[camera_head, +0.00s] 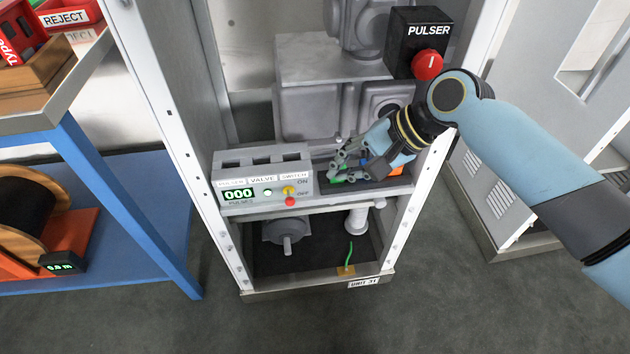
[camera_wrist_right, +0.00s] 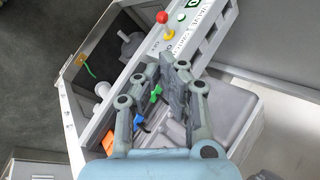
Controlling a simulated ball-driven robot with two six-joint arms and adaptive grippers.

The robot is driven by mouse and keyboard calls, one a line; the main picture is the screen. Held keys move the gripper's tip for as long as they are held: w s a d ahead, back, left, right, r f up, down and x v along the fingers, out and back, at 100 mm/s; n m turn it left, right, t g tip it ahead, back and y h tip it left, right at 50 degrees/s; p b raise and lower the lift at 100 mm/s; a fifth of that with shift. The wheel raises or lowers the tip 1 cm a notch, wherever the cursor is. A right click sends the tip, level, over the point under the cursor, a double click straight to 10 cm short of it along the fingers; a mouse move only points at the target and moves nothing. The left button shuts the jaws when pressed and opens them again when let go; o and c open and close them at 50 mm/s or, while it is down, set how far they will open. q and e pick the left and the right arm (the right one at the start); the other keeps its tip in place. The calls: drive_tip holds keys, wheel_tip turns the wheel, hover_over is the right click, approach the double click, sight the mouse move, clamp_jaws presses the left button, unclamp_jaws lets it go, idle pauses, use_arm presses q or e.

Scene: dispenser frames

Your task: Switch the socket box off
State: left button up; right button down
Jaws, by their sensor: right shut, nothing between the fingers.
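The grey socket box (camera_head: 260,172) stands at the left end of the shelf in the open cabinet. Its front carries a green display reading 000, a round light, and a yellow switch piece (camera_head: 289,190) beside the ON and OFF labels. A red knob (camera_head: 290,201) sits just below the yellow piece, on the OFF side; I cannot tell the exact lever angle. The box also shows at the top of the right wrist view (camera_wrist_right: 208,30). My right gripper (camera_head: 340,164) is shut and empty, over the shelf right of the box, apart from the switch. My left gripper is out of view.
Green, blue and orange small parts (camera_head: 396,170) lie on the shelf under my right gripper. A black PULSER box (camera_head: 404,42) with a red button is above. Cabinet posts (camera_head: 185,130) flank the shelf. A blue bench (camera_head: 85,165) stands left.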

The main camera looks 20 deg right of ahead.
sight(290, 198)
drive_tip(key=b+x, duration=0.3)
drive_tip(key=x, duration=0.7)
drive_tip(key=shift+d, duration=0.1)
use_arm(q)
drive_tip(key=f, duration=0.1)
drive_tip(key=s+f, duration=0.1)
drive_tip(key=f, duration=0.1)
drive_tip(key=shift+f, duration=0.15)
use_arm(e)
drive_tip(key=shift+s+f+n+t+h, duration=0.3)
drive_tip(key=shift+s+f+t, duration=0.1)
drive_tip(key=shift+t, duration=0.4)
use_arm(q)
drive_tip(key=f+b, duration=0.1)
drive_tip(key=b, duration=0.1)
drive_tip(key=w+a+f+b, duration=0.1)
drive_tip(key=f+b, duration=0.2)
drive_tip(key=b, duration=0.1)
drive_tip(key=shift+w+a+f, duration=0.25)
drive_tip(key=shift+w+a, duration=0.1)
use_arm(e)
drive_tip(key=t, duration=0.1)
drive_tip(key=n+t, duration=0.1)
drive_tip(key=t, duration=0.1)
drive_tip(key=s+n+t, duration=0.1)
drive_tip(key=shift+a+f+t, duration=0.2)
drive_tip(key=shift+a+t, duration=0.05)
drive_tip(key=shift+t, duration=0.15)
